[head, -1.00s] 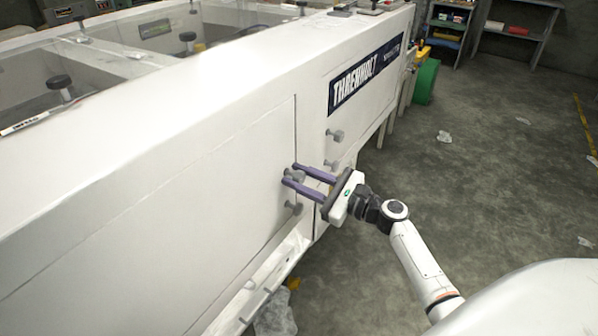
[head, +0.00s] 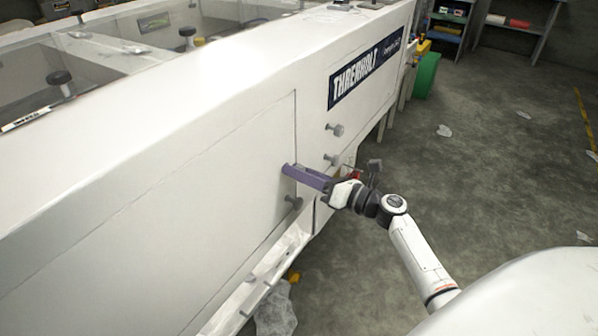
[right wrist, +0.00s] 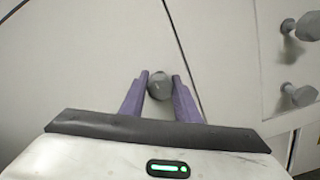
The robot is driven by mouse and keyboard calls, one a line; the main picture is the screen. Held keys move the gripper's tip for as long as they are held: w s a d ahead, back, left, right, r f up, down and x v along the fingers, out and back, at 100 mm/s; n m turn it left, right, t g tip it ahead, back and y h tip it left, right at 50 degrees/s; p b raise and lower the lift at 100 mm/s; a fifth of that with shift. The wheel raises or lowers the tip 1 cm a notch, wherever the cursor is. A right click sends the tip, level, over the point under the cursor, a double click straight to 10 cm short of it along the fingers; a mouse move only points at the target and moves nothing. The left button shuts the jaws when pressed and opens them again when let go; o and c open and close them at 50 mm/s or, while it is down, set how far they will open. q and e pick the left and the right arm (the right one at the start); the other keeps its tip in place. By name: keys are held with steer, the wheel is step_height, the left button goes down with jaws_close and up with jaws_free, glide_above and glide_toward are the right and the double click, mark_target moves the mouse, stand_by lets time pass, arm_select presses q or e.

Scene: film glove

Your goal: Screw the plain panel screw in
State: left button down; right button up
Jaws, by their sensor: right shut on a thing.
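The plain panel screw (right wrist: 159,85) has a round grey head and sits at the panel's edge, between the two purple fingers of my right gripper (right wrist: 160,80). In the head view the right gripper (head: 287,169) meets the white panel (head: 225,175) near its right edge, and its fingers hide this screw. The gripper is shut on the screw head. How deep the screw sits cannot be seen. My left gripper is out of view.
Two more grey knobs, an upper one (head: 335,130) and a lower one (head: 331,160), stick out right of the panel seam. A ledge (head: 262,270) runs below. The floor at right is mostly clear.

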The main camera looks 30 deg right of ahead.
steer(key=shift+m, duration=0.5)
stand_by(0.3)
steer(key=o, duration=1.1)
steer(key=shift+c, duration=0.2)
steer(key=v, duration=1)
steer(key=shift+s+b, duration=0.15)
steer(key=shift+b, duration=0.25)
steer(key=shift+f, duration=0.15)
